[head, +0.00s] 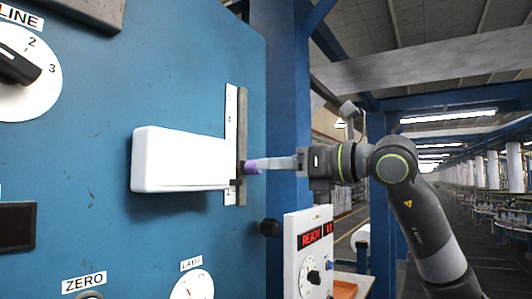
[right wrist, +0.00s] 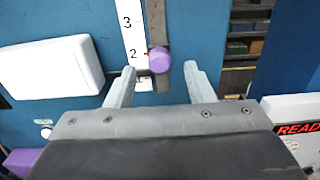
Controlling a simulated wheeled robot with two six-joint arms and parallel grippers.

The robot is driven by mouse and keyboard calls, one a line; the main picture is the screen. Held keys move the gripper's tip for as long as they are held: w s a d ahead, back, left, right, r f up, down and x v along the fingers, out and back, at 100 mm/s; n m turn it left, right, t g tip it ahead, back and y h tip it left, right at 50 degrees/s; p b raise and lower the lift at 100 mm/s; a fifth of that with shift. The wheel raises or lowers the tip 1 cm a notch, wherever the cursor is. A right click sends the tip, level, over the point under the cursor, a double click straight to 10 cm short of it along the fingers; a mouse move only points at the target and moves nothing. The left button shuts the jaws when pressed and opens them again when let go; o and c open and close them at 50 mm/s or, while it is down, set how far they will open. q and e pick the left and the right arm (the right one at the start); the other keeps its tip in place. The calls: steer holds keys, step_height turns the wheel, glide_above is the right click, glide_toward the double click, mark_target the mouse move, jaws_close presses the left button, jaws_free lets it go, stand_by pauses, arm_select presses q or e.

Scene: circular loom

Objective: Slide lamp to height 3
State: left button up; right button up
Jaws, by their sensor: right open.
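The white box-shaped lamp (head: 180,160) sticks out from the blue panel; part of it shows in the right wrist view (right wrist: 45,70). To its right is an upright white scale (right wrist: 131,25) beside a grey rail (right wrist: 156,18). A purple knob (right wrist: 160,60) sits on the rail, with a small red mark by the 2; the 3 is above it. In the head view the knob (head: 251,167) is at my right gripper's tips. My right gripper (right wrist: 158,72) is open, its fingers on either side of the knob with visible gaps. My left gripper is not in view.
A white control box with a red READY display (head: 312,236) stands below my right arm. A black knob (head: 270,228) is beside it. A blue post (head: 284,100) rises behind the rail. Dials (head: 192,287) sit on the panel's lower part.

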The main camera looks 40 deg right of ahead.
mark_target(252, 168)
steer(key=p+x, duration=0.1)
steer(key=x, duration=0.2)
steer(key=shift+w+a, duration=0.1)
steer(key=shift+c, duration=0.2)
jaws_close()
stand_by(1.2)
